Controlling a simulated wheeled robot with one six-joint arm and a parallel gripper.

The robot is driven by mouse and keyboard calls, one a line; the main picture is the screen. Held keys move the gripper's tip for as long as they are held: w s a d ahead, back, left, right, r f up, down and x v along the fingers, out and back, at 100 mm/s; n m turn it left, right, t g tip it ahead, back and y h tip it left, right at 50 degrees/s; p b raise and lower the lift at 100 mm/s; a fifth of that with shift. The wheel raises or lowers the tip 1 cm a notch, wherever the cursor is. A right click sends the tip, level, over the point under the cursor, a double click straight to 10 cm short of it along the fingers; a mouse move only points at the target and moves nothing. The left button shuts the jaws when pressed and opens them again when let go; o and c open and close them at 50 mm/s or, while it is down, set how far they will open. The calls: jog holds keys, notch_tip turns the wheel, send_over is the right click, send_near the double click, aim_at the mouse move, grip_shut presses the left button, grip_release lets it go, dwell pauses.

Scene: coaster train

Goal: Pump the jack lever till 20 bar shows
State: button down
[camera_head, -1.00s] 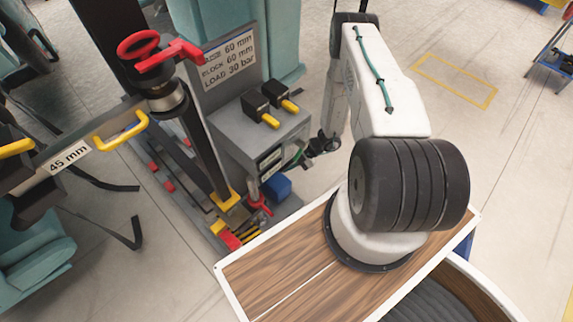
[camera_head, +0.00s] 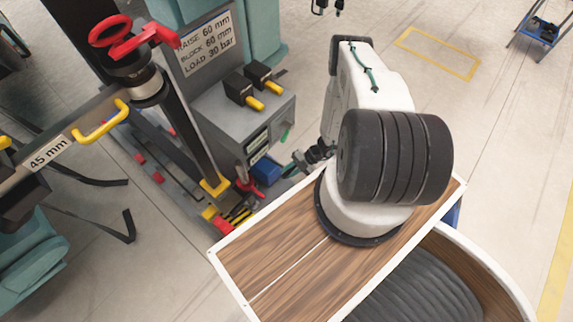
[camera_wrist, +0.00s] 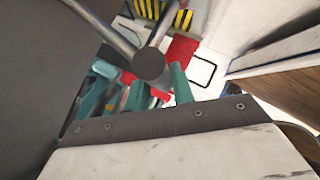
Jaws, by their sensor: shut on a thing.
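In the wrist view, the teal fingers of my gripper (camera_wrist: 150,84) are closed on a grey rod with a dark round end, which looks like the jack lever (camera_wrist: 149,65). In the head view my gripper (camera_head: 292,169) is low beside the grey console, partly hidden by my arm. The grey console (camera_head: 225,118) has small display windows (camera_head: 258,143) on its front; their figures are too small to read. A sign (camera_head: 207,42) above it reads "RAISE 60 mm, BLOCK 60 mm, LOAD 30 bar".
A dark post with a red handwheel (camera_head: 110,30) stands left of the console. A "45 mm" label (camera_head: 49,153) is on a beam. A wood-topped surface (camera_head: 265,262) lies close in front. Open floor is at right.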

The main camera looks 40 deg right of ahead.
jog(key=shift+w+d+f, duration=0.1)
jog(key=shift+d+f, duration=0.1)
jog(key=shift+f, duration=0.65)
jog(key=c, duration=1.4)
grip_release()
jog(key=shift+w, duration=0.1)
jog(key=shift+o, duration=0.7)
jog(key=shift+s, duration=0.2)
jog(key=v, duration=0.7)
jog(key=shift+d+r, duration=0.2)
jog(key=shift+d, duration=0.1)
